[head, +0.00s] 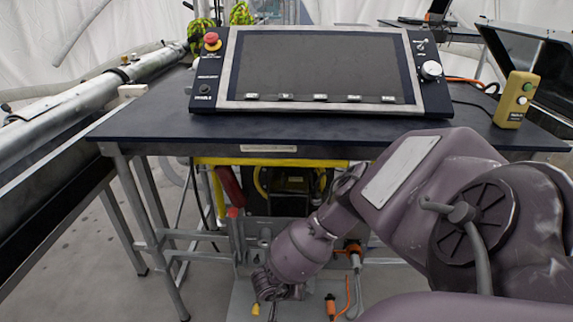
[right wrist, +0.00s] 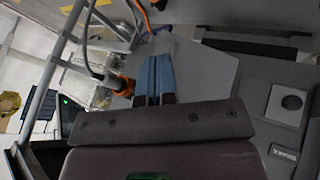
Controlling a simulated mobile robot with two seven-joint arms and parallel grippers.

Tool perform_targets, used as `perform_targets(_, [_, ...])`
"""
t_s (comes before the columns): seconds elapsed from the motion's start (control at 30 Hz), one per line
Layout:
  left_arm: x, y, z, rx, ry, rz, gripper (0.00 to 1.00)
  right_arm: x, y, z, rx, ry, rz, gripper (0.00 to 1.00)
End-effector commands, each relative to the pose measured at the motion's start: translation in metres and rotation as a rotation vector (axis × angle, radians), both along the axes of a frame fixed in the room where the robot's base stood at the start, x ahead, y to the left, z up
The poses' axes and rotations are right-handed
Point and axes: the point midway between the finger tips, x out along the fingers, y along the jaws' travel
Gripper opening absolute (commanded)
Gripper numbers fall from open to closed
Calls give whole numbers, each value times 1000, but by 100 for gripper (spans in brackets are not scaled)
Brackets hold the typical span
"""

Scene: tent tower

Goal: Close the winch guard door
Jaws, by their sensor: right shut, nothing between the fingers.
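Under the dark table, a yellow-edged frame (head: 270,162) surrounds a dark opening with black machinery (head: 287,185) inside, possibly the winch. I cannot tell for sure which part is the guard door; my right arm covers part of this area. My right arm reaches down in front of the table, with its gripper end (head: 272,290) low, near the grey plate on the floor. In the right wrist view, my right gripper's blue-grey fingers (right wrist: 155,78) are together and empty, in front of a grey panel (right wrist: 205,75). My left gripper is out of view.
The table (head: 300,128) carries a large console (head: 320,70) with a red button and a yellow control box (head: 517,100). Table legs and rails stand left of my right arm. An orange connector with cable (right wrist: 122,86) lies close to the fingers.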

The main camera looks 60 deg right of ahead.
Motion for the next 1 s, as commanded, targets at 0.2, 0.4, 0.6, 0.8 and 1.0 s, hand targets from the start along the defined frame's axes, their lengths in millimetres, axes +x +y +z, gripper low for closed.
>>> perform_targets(0.2, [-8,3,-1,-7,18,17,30,-11,-25,2,-2,-2,-2,0])
perform_targets(0.4, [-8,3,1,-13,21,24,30,-16,-45,2,-3,-1,27,0])
perform_targets(0.6, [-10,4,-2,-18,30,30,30,-18,-60,1,-2,-1,156,0])
perform_targets(0.8, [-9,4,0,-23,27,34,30,-18,-69,0,-2,0,234,0])
perform_targets(1.0, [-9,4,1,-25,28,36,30,-18,-75,0,-5,0,265,0])
